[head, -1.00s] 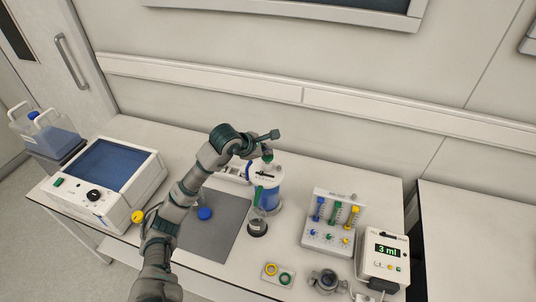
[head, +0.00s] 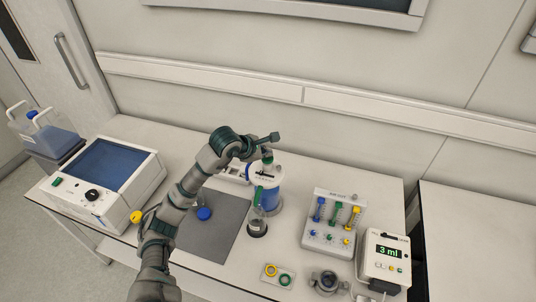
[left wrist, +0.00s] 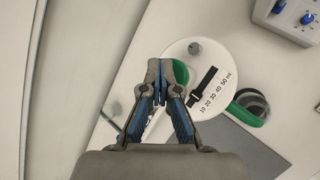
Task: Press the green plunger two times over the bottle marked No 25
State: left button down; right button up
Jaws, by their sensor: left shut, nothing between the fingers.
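The dispenser (head: 265,195) with blue liquid stands at the middle of the bench, and its white top (left wrist: 213,85) with a 10 to 50 ml scale shows in the left wrist view. The green plunger (left wrist: 180,72) rises from that top, partly hidden by my gripper. My left gripper (left wrist: 153,68) is shut and empty, its fingertips over or against the plunger; I cannot tell if they touch. A green spout (left wrist: 246,114) reaches over a small bottle (head: 257,226) with a dark base. No bottle number is readable. My right gripper is not in view.
A white machine (head: 105,180) stands further left. A ring tray (head: 278,275) lies in front.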

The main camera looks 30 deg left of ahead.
pick_arm(q)
jog(key=shift+f, duration=0.1)
jog(key=shift+r+p, duration=0.8)
jog(key=shift+r, duration=0.25)
notch_tip(320, 180, up, 6)
jog(key=p, duration=0.4)
jog(key=shift+w, duration=0.1)
dwell(1.6)
